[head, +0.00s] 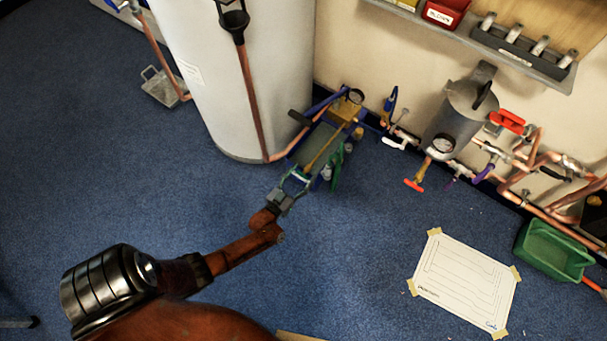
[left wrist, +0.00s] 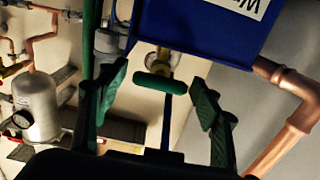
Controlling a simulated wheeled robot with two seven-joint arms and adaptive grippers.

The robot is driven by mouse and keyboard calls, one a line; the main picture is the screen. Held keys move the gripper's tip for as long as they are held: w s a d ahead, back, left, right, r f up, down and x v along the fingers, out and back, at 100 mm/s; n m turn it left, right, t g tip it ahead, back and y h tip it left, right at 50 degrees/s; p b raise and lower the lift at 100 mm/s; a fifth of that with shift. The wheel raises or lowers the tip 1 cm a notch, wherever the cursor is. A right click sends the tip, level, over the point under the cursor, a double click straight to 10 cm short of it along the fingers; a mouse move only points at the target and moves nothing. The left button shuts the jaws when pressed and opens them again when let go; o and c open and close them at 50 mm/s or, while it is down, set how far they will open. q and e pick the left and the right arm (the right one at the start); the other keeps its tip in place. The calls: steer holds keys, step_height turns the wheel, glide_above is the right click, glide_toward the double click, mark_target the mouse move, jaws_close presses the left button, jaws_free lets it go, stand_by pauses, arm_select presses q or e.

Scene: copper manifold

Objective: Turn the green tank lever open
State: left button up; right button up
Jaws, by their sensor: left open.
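The green lever (left wrist: 165,83) shows in the left wrist view as a short, rounded bar. It lies crosswise in front of a brass-coloured fitting (left wrist: 158,62), just under a blue box. My left gripper (left wrist: 163,98) is open, with one green-padded finger on each side of the lever. The fingers look apart from the lever; its depth from them is hard to tell. In the head view my left gripper (head: 296,181) reaches to the near end of a blue-framed unit with a gauge. I cannot make out the lever there. My right gripper is not in view.
The blue box (left wrist: 205,28) with a white label is close above the fingers. A white cylinder (head: 225,90) stands left of the blue-framed unit (head: 318,140). A grey canister (head: 462,112) and copper pipes line the wall. A taped paper sheet (head: 465,280) lies on open blue floor.

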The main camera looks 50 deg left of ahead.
arm_select(q)
steer(key=shift+c, duration=0.5)
steer(key=c, duration=1.1)
steer(key=shift+o, duration=0.2)
steer(key=shift+n, duration=0.3)
steer(key=n, duration=0.3)
steer(key=shift+n, duration=0.4)
steer(key=n, duration=0.4)
steer(key=shift+a+f, duration=0.1)
steer(key=n, duration=0.9)
steer(key=shift+f, duration=0.1)
steer(key=shift+s+n, duration=0.1)
steer(key=shift+n, duration=0.3)
